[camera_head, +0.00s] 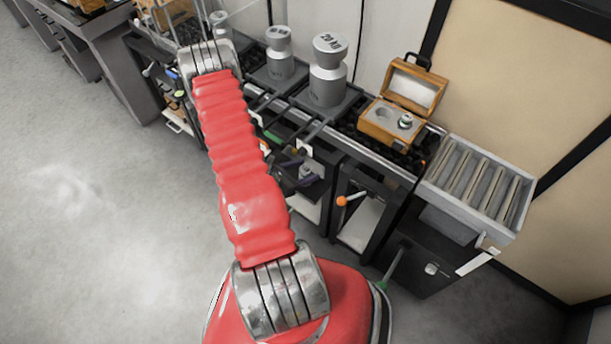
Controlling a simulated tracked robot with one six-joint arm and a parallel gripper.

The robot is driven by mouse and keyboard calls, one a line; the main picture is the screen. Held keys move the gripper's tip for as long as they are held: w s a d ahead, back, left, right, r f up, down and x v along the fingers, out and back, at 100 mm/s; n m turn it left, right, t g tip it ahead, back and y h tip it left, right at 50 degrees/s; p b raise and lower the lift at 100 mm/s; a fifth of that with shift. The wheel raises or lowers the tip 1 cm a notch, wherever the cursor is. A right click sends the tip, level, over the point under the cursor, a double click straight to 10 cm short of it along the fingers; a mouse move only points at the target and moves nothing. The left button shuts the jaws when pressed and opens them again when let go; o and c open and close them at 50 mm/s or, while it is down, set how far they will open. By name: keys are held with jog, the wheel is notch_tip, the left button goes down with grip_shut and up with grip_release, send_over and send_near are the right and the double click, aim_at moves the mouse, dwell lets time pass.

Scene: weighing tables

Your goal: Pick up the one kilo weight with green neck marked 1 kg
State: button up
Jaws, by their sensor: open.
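A small silver weight (405,122) stands in an open wooden box (377,128) on the bench at the right. There seems to be a dark or greenish band at its neck, but it is too small to be sure, and no marking on it can be read. The box lid is raised at the back. My red arm reaches from the bottom middle up to the left, well to the left of the box. My gripper does not show; the view ends at the silver joint of the arm.
Two large silver weights stand on dark plates left of the box, the nearer one (328,72) marked 20 KG, the other (279,58) farther left. A grey slotted tray (471,190) stands right of the box. Open floor lies left.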

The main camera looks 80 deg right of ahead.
jog(key=shift+s+d+f, duration=0.1)
jog(key=shift+d, duration=0.1)
jog(key=shift+c, duration=0.3)
grip_shut()
dwell(0.6)
dwell(0.3)
